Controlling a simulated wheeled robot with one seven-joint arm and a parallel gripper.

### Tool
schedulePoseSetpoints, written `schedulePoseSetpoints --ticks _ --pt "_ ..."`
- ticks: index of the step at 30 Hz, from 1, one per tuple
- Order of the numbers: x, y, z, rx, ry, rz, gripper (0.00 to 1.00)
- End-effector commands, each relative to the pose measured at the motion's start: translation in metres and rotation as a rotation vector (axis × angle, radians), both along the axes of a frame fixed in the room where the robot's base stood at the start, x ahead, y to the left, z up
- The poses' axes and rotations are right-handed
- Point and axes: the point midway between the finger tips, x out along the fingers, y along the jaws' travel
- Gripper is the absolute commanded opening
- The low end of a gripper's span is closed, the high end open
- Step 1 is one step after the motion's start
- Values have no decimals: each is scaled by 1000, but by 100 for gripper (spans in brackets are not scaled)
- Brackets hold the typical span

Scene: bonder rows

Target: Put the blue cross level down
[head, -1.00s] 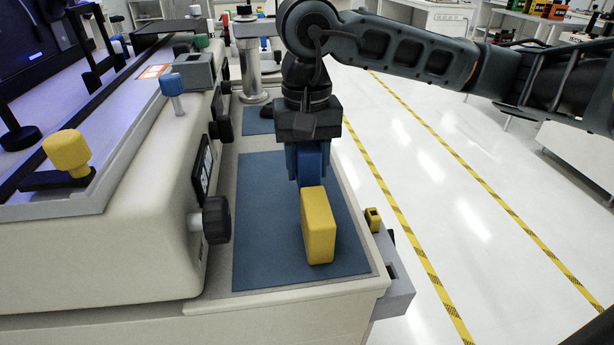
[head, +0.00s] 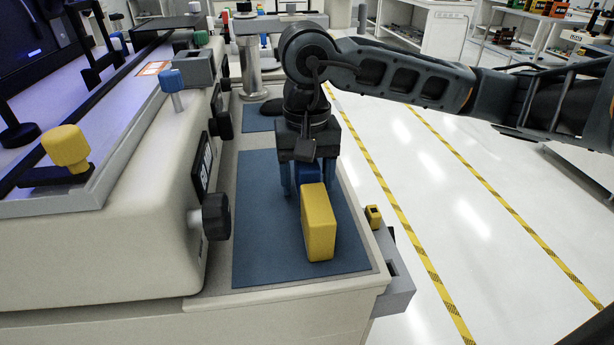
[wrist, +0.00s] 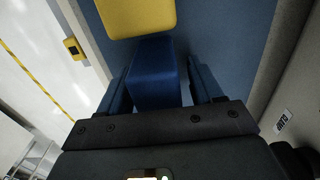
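The blue cross level (head: 308,173) shows as a blue block between the fingers of my gripper (head: 309,183), just behind the yellow block in the head view. In the wrist view the level (wrist: 155,72) lies between two spread dark blue fingers. A clear gap shows on its right side; the left finger is close to it, and I cannot tell if they touch. My gripper is open around the level. The yellow block hides the level's lower part in the head view, so its contact with the blue mat (head: 262,235) is hidden.
A yellow block (head: 318,225) stands on the mat close in front of the level. The machine's black knob (head: 215,216) juts out at the left. A small yellow part (head: 373,216) sits on the grey bracket at the right edge. The mat's near left is clear.

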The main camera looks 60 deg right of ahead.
Motion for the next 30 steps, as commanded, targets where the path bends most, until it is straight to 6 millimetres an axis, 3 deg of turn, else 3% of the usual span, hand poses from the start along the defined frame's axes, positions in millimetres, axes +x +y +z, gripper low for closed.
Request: schedulePoseSetpoints --ticks 13,24,30 --pt "0 -1 10 -4 -2 1 68" --pt "1 -1 84 -5 -2 1 68" --pt "0 0 112 -2 0 0 68"
